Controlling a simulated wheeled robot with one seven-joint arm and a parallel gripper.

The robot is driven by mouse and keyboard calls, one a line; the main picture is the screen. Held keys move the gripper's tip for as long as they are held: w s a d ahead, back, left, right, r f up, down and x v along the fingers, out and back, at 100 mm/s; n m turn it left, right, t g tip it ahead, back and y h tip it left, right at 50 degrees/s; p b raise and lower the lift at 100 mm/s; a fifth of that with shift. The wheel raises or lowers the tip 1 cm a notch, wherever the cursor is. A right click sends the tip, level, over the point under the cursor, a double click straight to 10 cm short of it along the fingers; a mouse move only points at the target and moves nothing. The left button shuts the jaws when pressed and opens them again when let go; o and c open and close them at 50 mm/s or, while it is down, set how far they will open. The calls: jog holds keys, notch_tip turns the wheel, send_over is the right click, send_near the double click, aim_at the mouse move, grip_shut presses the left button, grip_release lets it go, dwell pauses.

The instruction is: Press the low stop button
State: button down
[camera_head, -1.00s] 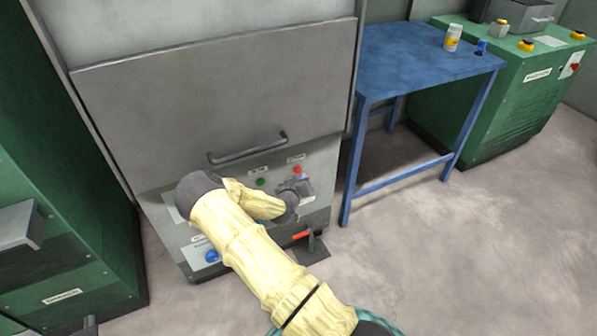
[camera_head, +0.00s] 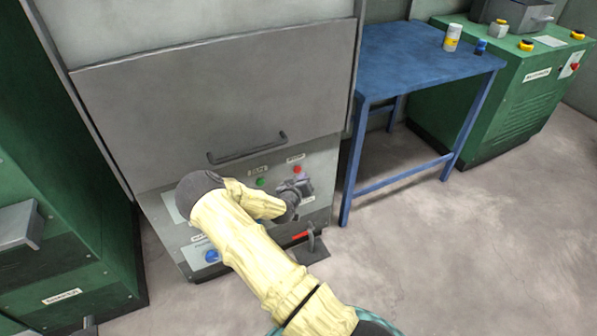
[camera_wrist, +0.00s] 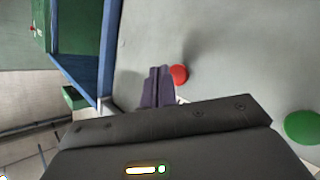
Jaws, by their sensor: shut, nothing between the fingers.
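A small round red button (camera_head: 297,169) sits on the low grey control panel under the large grey door. It also shows in the wrist view (camera_wrist: 179,74), just right of my fingertips. My gripper (camera_head: 306,184) is shut and empty, in front of the panel, just below and right of the red button in the head view. In the wrist view my fingers (camera_wrist: 155,72) point at the panel. I cannot tell whether they touch it. A green button (camera_head: 260,182) is left of the red one, and shows at the right edge of the wrist view (camera_wrist: 303,127).
A door handle (camera_head: 247,149) juts out above the panel. A blue knob (camera_head: 211,256) and a red-marked lever (camera_head: 301,236) are lower down. A blue table (camera_head: 415,60) stands to the right; green cabinets flank both sides. The floor at front right is clear.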

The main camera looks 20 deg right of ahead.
jog(key=shift+w+a, duration=0.15)
jog(key=shift+w+b, duration=0.3)
jog(key=shift+w, duration=0.05)
jog(key=shift+w+b, duration=0.3)
jog(key=shift+w, duration=0.25)
dwell(1.0)
jog(key=shift+s, duration=0.1)
jog(key=shift+s+p, duration=0.45)
jog(key=shift+s, duration=0.45)
jog(key=shift+s, duration=0.1)
jog(key=shift+s+p, duration=0.9)
jog(key=shift+s, duration=1.5)
